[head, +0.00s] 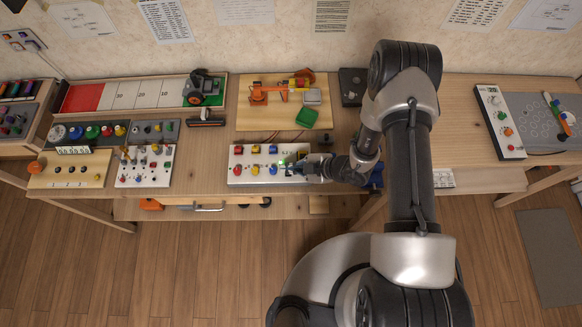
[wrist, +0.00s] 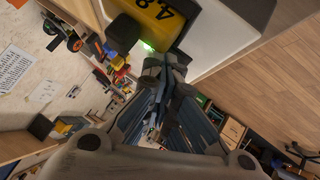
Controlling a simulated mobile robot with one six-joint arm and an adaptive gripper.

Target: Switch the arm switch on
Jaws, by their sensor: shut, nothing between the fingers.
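A white switch panel (head: 236,168) lies near the front edge of the middle table, with blue, yellow and red parts on it. A green light (head: 282,161) glows at its right part, beside my gripper (head: 291,169). In the wrist view my gripper (wrist: 165,66) is shut and empty, its tips close to the panel (wrist: 216,32). A yellow block with black lettering (wrist: 160,14), a dark block (wrist: 123,33) and a green glow (wrist: 148,46) lie just beyond the tips. I cannot tell which part is the arm switch or whether the tips touch anything. My gripper hides the panel's right end.
To the left stand another white panel with knobs (head: 146,179) and a wooden switch board (head: 93,180). Behind is a wooden board (head: 262,116) with an orange toy arm and a green block (head: 306,117). A white control box (head: 497,118) stands on the right table.

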